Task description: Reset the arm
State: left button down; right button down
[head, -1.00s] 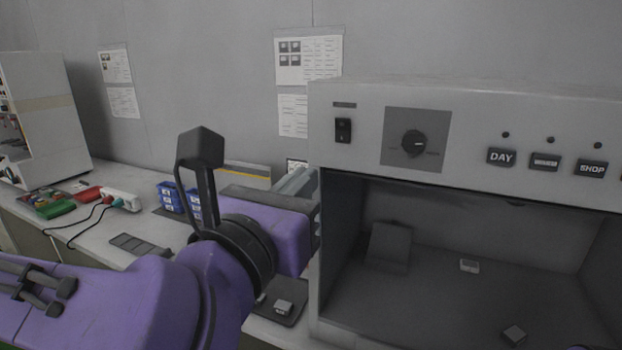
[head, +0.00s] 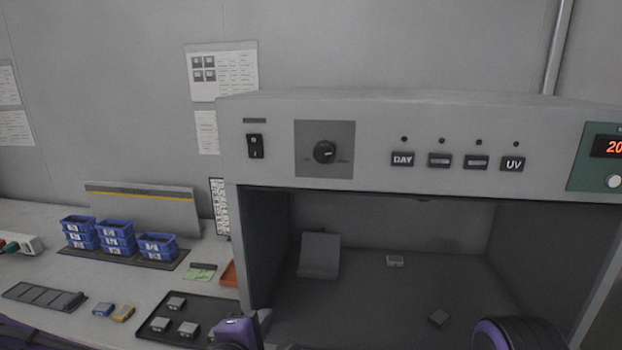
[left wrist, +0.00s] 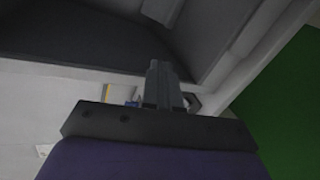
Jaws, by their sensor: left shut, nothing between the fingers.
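In the left wrist view my left gripper (left wrist: 161,68) is shut, with its two dark fingers together and nothing between them. It points toward the dark opening of the light cabinet. In the head view only small purple and black parts of my arms show along the bottom edge, and the fingers cannot be made out there. My right gripper is not in view.
The grey light cabinet (head: 228,130) stands at centre and right, with small blocks inside. To its left on the table are blue bins (head: 158,247), a black tray (head: 155,327) with several grey blocks, and a dark slotted strip (head: 44,297). The table between them is partly clear.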

pick_arm(q)
jog(key=s+a+f+m+g+y, duration=0.1)
jog(key=s+a+f+m+g, duration=0.1)
jog(key=f, duration=0.6)
jog(key=s+a+f+m+g, duration=0.1)
jog(key=s+a+f+m, duration=0.1)
jog(key=f, duration=0.6)
jog(key=s+a+f+m+g+y, duration=0.2)
jog(key=s+a+f+m+g, duration=0.1)
jog(key=s+a+f, duration=0.5)
jog(key=s+a+f+m+g+y, duration=0.3)
jog(key=s+a+f, duration=0.6)
jog(key=s+f, duration=0.4)
jog(key=shift+s+a+f+m+g, duration=0.3)
jog(key=shift+s+f+m+g, duration=0.1)
jog(key=shift+s+m+g, duration=0.45)
jog(key=shift+w, duration=0.1)
